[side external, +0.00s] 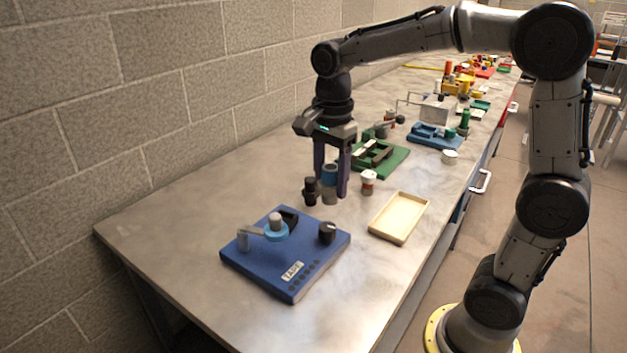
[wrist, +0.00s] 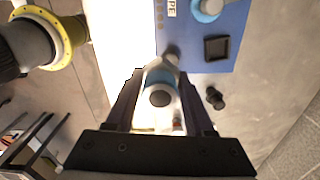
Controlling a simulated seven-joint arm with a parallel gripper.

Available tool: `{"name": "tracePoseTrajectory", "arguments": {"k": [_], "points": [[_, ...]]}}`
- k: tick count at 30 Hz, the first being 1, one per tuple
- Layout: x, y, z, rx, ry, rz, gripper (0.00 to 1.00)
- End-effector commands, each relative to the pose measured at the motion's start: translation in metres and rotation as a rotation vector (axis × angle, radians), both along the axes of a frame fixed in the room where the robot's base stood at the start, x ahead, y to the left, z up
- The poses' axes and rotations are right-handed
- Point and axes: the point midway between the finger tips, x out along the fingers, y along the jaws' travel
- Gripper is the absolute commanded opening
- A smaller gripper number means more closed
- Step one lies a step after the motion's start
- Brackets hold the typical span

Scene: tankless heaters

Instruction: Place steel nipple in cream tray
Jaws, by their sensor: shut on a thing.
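The steel nipple (side external: 330,196) is a short grey cylinder with a blue upper part, upright between my fingers. My gripper (side external: 331,188) points down and is shut on it. In the wrist view the nipple (wrist: 160,97) shows between the fingers of my gripper (wrist: 160,92). I cannot tell whether its lower end touches the table. The cream tray (side external: 399,217) is a shallow rectangular tray, empty, lying on the table to the right of my gripper and apart from it.
A blue board (side external: 285,255) with a tape label and fittings lies in front. A black fitting (side external: 311,191) stands just left of the nipple. A white-and-red fitting (side external: 368,182) stands between gripper and tray. The table's right edge is near the cream tray.

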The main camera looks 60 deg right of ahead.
Motion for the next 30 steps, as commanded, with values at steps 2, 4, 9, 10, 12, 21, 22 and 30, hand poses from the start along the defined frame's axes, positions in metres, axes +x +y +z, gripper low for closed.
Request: {"name": "tracePoseTrajectory", "arguments": {"k": [2, 4, 9, 10, 12, 21, 22, 30], "points": [[-0.002, 0.0, 0.003, 0.0, -0.002, 0.004, 0.0], [0.003, 0.0, 0.001, 0.0, 0.0, 0.011, 0.0], [0.011, -0.036, -0.015, 0.0, 0.002, -0.077, 0.0], [0.011, -0.046, -0.019, 0.0, 0.002, -0.102, 0.0], [0.01, -0.071, -0.028, 0.0, 0.002, -0.166, 0.0], [-0.029, -0.178, -0.066, 0.0, 0.001, -0.474, 0.0], [-0.034, -0.186, -0.069, 0.0, 0.0, -0.5, 0.0], [-0.07, -0.225, -0.081, 0.0, -0.002, -0.648, 0.0]]}}
